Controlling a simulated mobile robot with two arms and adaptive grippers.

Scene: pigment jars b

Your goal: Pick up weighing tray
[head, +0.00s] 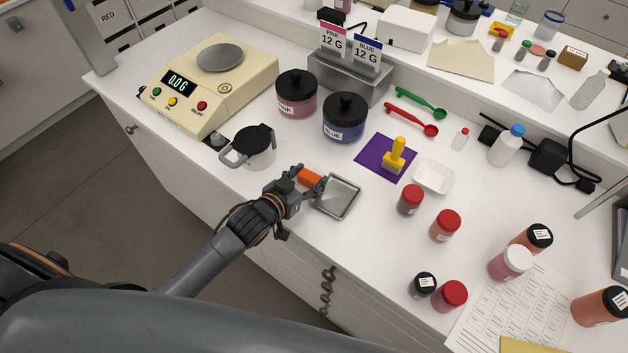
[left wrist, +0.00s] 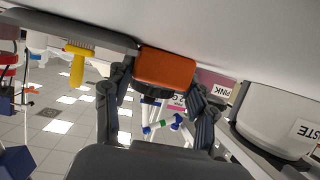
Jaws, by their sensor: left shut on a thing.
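The weighing tray (head: 338,197) is a shallow square metal tray near the front edge of the white counter. An orange block (head: 309,178) sits at its left corner and looks like its grip. My left gripper (head: 307,184) has its fingers on either side of this block and is shut on it. In the left wrist view the orange block (left wrist: 165,68) fills the space between the fingertips. I cannot tell whether the tray touches the counter or is slightly raised. My right gripper is not in view.
A balance (head: 221,58) reading 0.0 stands at the back left. A lidded white pot (head: 258,155), pink jar (head: 296,98) and blue jar (head: 345,125) stand behind the gripper. A yellow-handled tool (head: 396,155) on a purple mat, white dish (head: 434,177) and red-capped jars (head: 411,199) are to the right.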

